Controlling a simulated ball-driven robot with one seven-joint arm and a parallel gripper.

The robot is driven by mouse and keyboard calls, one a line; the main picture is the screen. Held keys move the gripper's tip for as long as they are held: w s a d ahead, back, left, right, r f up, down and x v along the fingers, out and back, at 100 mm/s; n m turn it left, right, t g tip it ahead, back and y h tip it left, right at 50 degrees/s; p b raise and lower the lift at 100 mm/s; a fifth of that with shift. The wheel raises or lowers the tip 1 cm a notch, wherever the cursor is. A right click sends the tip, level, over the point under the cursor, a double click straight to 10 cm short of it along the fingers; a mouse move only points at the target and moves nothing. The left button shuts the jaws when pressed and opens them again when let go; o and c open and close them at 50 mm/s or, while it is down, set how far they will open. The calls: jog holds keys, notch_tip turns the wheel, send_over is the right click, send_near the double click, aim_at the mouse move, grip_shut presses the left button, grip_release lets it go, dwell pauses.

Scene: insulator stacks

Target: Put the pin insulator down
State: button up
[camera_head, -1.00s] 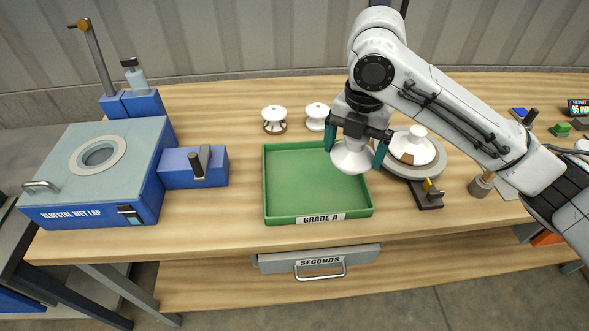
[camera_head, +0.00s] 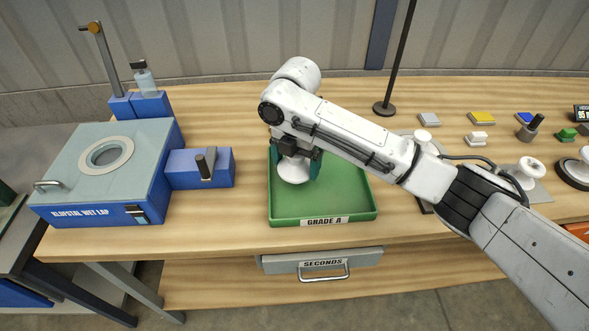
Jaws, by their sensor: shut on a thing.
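My gripper (camera_head: 295,172) is shut on a white pin insulator (camera_head: 293,171), with a teal finger on each side of it. The insulator is over the left part of the green tray (camera_head: 285,221), which carries a "GRADE A" label on its front wall. I cannot tell whether the insulator touches the tray floor. My gripper and arm hide its upper part and the back of the tray. The right part of the tray floor is bare.
The blue lap machine (camera_head: 110,175) stands at the left, its side block (camera_head: 200,168) near the tray. The "SECONDS" drawer (camera_head: 320,264) is below the table edge. White insulators (camera_head: 529,172) stand at the right. A thin black pole (camera_head: 397,60) rises at the back.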

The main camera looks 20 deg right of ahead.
aim_at(294, 172)
jog(key=shift+w+a+f+p, duration=0.15)
jog(key=shift+f+p, duration=0.35)
jog(key=shift+f, duration=1.2)
jog(key=shift+f, duration=0.1)
jog(key=o, duration=1.2)
notch_tip(294, 172, up, 12)
jog(key=shift+r+b, duration=0.1)
jog(key=shift+b, duration=0.85)
